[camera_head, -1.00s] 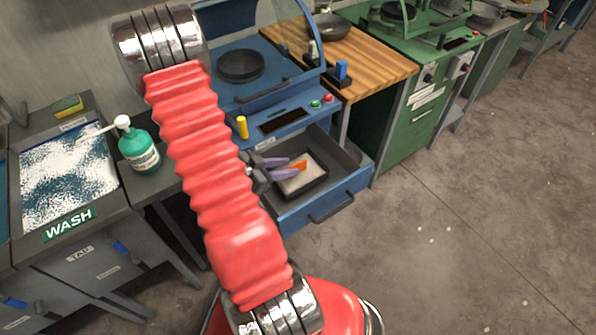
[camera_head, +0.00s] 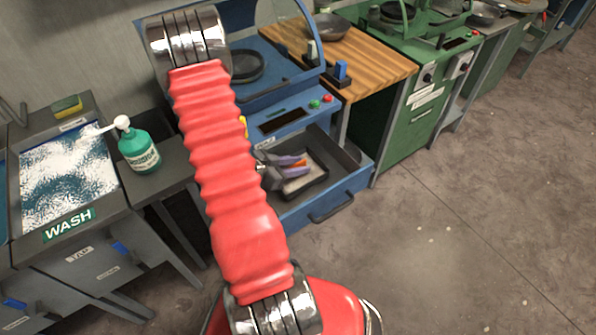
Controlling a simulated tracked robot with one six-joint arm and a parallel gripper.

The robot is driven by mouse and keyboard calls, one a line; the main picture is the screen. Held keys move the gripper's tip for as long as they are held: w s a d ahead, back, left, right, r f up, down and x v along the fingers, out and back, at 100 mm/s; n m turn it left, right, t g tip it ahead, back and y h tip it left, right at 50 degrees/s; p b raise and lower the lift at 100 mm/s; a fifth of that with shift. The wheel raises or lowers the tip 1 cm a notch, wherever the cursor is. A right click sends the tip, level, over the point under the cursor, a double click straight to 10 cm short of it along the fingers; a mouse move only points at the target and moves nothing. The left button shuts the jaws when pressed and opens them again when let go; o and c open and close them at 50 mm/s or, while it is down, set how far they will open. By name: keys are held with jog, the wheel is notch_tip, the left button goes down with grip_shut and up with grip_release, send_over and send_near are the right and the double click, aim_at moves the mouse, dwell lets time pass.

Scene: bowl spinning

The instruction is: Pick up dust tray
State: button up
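The dust tray appears to be the small black-rimmed tray (camera_head: 318,186) with a pale grey inside, lying in the open blue drawer. A small orange piece (camera_head: 300,164) shows at the tray, partly hidden by my fingers. My gripper (camera_head: 301,165) has purple fingers and is over the tray's upper left part. The fingers look apart, with the orange piece showing between them. I cannot tell whether they touch it. My red arm hides the drawer's left side.
The blue drawer (camera_head: 345,190) is pulled out under a blue machine (camera_head: 283,75). A wooden-topped bench (camera_head: 375,62) stands to its right. A green soap bottle (camera_head: 138,150) and a wash basin (camera_head: 65,175) are at left. The floor at right is clear.

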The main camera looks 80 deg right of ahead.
jog(key=shift+c, duration=0.2)
grip_shut()
dwell(0.4)
